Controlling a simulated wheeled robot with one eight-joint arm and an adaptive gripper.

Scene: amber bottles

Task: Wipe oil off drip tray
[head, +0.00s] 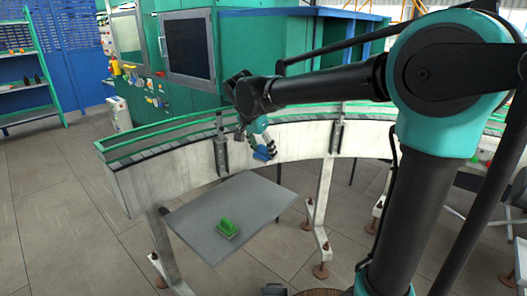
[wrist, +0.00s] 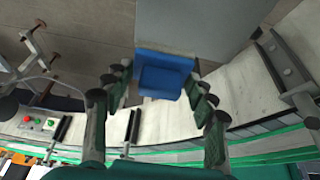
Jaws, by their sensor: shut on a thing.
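My gripper (head: 260,146) is in front of the curved conveyor's side wall, above and beyond the far right part of a grey flat panel (head: 262,205). It is shut on a blue block (head: 264,154). In the wrist view the blue block (wrist: 165,72) sits between the two fingers of my gripper (wrist: 160,88). The block is apart from the panel in the head view. The panel may be the drip tray; I cannot tell for certain. Its edge also shows in the wrist view (wrist: 200,25). No oil can be made out on it.
A green object (head: 228,228) on a small base stands on the panel's near part. The curved conveyor (head: 180,175) runs behind the panel, with metal legs (head: 321,205) at its right. A green machine (head: 240,60) stands behind. Open floor (head: 50,200) lies to the left.

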